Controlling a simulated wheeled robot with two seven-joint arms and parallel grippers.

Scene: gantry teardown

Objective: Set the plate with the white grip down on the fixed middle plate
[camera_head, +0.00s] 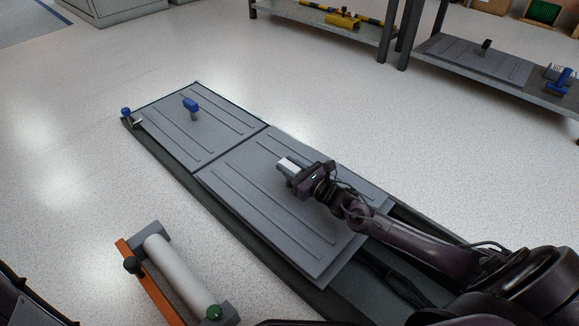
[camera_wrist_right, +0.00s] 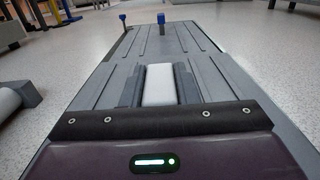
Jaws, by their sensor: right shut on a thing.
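The grey ribbed plate with the white grip (camera_head: 245,195) lies over the near part of a long dark frame. My right gripper (camera_head: 288,166) is shut on the white grip, which shows between the jaws in the right wrist view (camera_wrist_right: 160,86). The plate looks about level, its far edge close to the plate with the blue grip (camera_head: 165,135). A second edge shows under its near end, perhaps the fixed middle plate, which is otherwise hidden. I cannot tell whether the two touch. My left gripper is not in view.
A blue-topped clamp (camera_head: 127,115) stands at the frame's far left corner. An orange bar with a grey roller (camera_head: 175,265) lies at the lower left. A shelf (camera_head: 500,85) at the right holds a plate with a dark grip and a blue tool.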

